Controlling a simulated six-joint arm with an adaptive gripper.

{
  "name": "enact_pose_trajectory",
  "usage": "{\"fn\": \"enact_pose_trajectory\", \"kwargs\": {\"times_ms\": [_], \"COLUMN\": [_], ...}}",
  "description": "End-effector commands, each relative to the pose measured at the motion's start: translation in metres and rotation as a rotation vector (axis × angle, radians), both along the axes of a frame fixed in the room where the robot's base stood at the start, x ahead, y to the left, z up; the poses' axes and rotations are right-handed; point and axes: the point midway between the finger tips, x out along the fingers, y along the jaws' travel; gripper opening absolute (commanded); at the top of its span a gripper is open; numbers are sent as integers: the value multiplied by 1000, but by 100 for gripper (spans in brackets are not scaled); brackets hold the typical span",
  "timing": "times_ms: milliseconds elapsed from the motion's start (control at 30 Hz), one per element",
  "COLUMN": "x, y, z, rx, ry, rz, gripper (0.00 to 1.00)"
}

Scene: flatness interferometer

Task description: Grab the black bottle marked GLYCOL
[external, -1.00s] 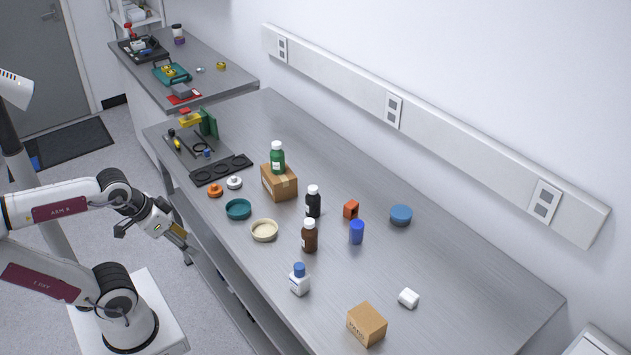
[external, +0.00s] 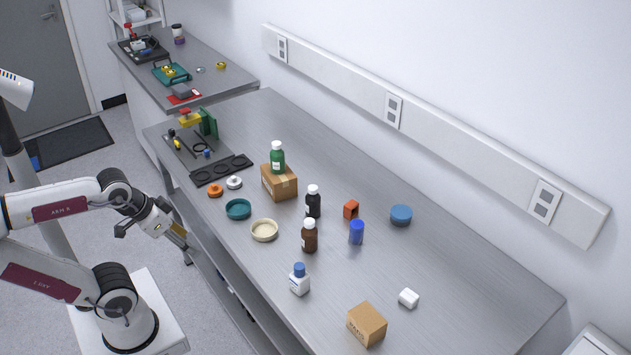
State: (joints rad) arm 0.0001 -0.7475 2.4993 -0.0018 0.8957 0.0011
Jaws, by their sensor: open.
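A black bottle (external: 313,206) with a white cap and a pale label stands upright near the middle of the steel bench. The writing on its label is too small to read. A brown bottle (external: 309,239) with a white cap stands just in front of it. My gripper (external: 183,240) is open and empty. It is off the bench's front edge, left of the bottles and well apart from them.
A green bottle (external: 277,160) stands on a cardboard box (external: 279,187) behind the black bottle. A cream dish (external: 264,231), a teal dish (external: 238,210), a blue cylinder (external: 357,233), an orange block (external: 351,210) and a white bottle (external: 299,282) surround it.

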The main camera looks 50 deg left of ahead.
Motion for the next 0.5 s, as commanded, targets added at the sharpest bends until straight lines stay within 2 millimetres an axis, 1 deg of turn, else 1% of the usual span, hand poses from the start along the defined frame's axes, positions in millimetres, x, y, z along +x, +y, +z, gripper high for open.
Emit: {"fn": "enact_pose_trajectory", "kwargs": {"times_ms": [167, 267, 367, 500], "x": [15, 32, 54, 92], "y": [-5, -10, -17, -26], "z": [2, 5, 9, 14], "rx": [-13, -31, -51, -81], "ry": [-21, -48, -84, -147], "rz": [-9, -17, -25, -31], "gripper": [55, 55, 55, 55]}}
